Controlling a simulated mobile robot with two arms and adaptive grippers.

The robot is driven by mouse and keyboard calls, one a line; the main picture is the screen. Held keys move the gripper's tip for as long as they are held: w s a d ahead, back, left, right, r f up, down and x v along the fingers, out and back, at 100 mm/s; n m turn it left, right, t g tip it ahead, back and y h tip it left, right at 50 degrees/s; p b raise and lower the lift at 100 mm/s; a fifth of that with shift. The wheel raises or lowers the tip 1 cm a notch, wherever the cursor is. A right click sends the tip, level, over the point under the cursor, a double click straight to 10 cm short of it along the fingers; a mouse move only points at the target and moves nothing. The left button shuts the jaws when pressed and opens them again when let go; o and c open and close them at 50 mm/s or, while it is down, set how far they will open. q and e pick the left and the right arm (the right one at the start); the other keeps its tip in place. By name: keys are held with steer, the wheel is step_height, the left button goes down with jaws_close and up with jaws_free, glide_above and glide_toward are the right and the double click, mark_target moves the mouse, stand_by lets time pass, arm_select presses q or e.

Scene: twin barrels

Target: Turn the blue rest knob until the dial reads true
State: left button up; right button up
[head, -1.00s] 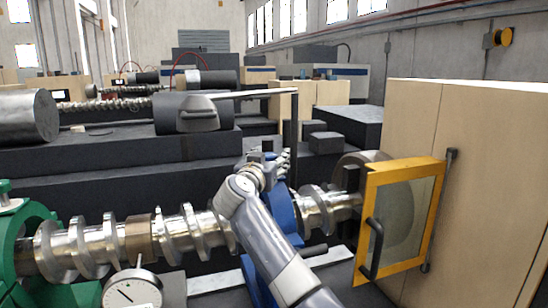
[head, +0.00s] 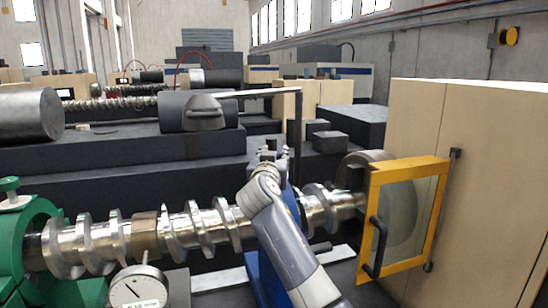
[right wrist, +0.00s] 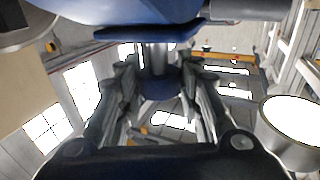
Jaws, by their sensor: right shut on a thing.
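The white round dial (head: 138,289) is at the lower left below the shaft. Its thin needle slants, and its lower edge is cut off. My right gripper (head: 268,156) is at the upper part of the blue rest, mostly hidden by its own wrist. In the right wrist view its fingers (right wrist: 158,88) are closed on the blue knob (right wrist: 160,90), which sits on a short metal stem below the blue body. My left gripper is not in view.
A green clamp stand (head: 38,220) holds the shaft's left end. A yellow-framed window guard (head: 404,164) with a dark handle stands at the right, beside a beige cabinet (head: 480,190). Dark machine blocks (head: 110,160) fill the space behind the shaft.

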steer(key=y, duration=0.1)
steer(key=n+y+p, duration=0.1)
steer(key=shift+d+r+y, duration=0.15)
steer(key=shift+y, duration=0.15)
steer(key=n+y+p, duration=0.3)
steer(key=shift+y, duration=0.3)
steer(key=shift+d+n+g+y+p, duration=0.1)
steer(key=shift+n+g+y+p, duration=0.2)
steer(key=shift+n+y+p, duration=0.35)
steer(key=shift+n+g+y, duration=0.3)
steer(key=shift+n+y, duration=0.05)
steer(key=shift+y, duration=0.4)
steer(key=shift+n+y+b, duration=0.4)
steer(key=shift+y, duration=0.1)
steer(key=shift+w+f+n+g+y+b, duration=0.1)
steer(key=shift+f+n+g+y+b, duration=0.25)
steer(key=shift+g+y+b, duration=0.2)
steer(key=n+g+y+b, duration=0.1)
steer(key=n+y+b, duration=0.1)
steer(key=b, duration=0.2)
steer(key=shift+g+y+b, duration=0.25)
steer(key=shift+b, duration=0.1)
steer(key=shift+r+n+g+y+b, duration=0.15)
steer(key=shift+n+g+y+b, duration=0.3)
steer(key=shift+b, duration=0.8)
